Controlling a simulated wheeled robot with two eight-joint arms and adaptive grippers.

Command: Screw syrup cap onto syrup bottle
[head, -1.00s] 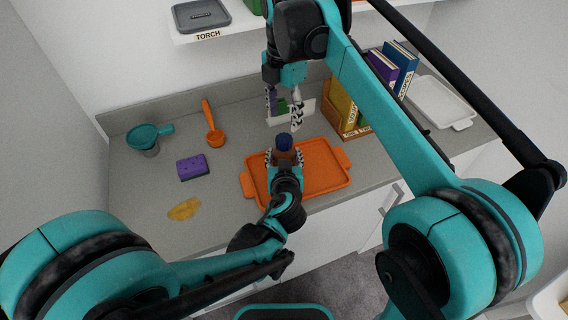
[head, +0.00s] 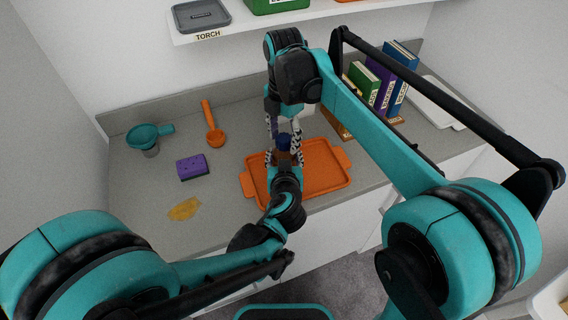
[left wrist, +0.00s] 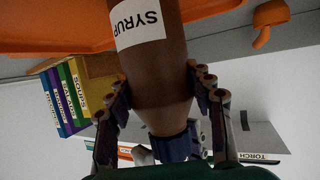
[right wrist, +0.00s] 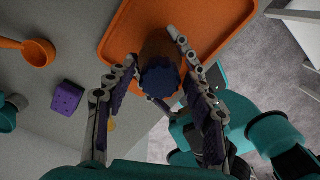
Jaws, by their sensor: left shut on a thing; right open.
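The brown syrup bottle (left wrist: 160,75) with its white SYRUP label stands on the orange tray (head: 325,172). My left gripper (head: 284,158) is shut on the bottle, its fingers on both sides below the top. The dark blue syrup cap (right wrist: 160,82) sits on top of the bottle; it also shows in the head view (head: 284,142). Whether it is fully tightened cannot be seen. My right gripper (right wrist: 150,55) is open above the cap, its fingers apart on either side of the cap. In the head view its fingers (head: 284,130) point down over the bottle.
A purple sponge (head: 193,167), a yellow spill (head: 184,209), an orange spoon (head: 212,125) and a teal funnel-like tool (head: 150,133) lie left on the counter. Books (head: 385,85) and a white tray (head: 435,105) stand right. A shelf (head: 290,22) hangs above the back.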

